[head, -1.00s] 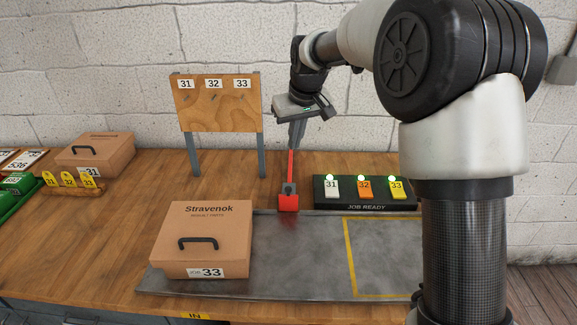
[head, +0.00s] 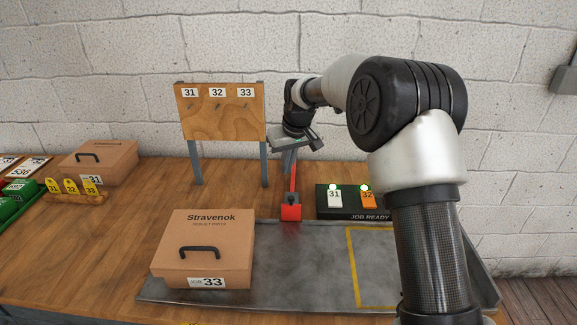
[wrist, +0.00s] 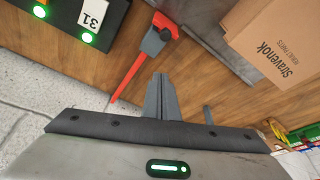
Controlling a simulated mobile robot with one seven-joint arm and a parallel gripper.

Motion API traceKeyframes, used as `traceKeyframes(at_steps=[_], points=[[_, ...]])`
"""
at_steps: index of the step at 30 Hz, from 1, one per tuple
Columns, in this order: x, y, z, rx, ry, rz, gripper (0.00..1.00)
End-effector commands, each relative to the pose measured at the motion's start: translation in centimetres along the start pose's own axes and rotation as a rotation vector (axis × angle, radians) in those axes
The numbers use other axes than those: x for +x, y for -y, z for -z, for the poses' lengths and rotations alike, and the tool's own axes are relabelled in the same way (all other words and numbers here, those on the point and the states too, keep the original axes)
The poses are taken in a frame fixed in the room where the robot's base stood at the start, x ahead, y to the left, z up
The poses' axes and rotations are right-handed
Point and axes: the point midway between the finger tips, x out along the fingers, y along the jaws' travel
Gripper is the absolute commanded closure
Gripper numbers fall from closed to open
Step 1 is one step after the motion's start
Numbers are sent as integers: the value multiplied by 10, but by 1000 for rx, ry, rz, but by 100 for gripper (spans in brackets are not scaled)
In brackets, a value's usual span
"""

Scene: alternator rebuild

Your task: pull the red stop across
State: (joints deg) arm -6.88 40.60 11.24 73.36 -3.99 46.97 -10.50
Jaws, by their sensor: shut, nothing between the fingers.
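The red stop is a long red bar (head: 294,178) with a grey pivot piece and a red block (head: 291,213) at the back edge of the grey metal plate (head: 300,270). It also shows in the wrist view (wrist: 131,74). My gripper (head: 287,168) is low beside the upper part of the bar, partly in front of it in the head view. In the wrist view its fingers (wrist: 160,85) are together and empty, with the red bar just to their left. A small gap shows there; contact cannot be told.
A cardboard Stravenok box (head: 203,250) marked 33 sits on the plate's left. A yellow outline marks the plate's right. The JOB READY panel (head: 335,213) stands right of the stop, partly behind my arm. A wooden board (head: 220,112) on posts stands to the left behind.

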Motion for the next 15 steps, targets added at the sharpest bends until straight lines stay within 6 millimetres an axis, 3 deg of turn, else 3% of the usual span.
traceKeyframes(at_steps=[9,15], points=[[71,1,0,-2,2,1,100],[61,-1,-27,1,0,-1,100]])
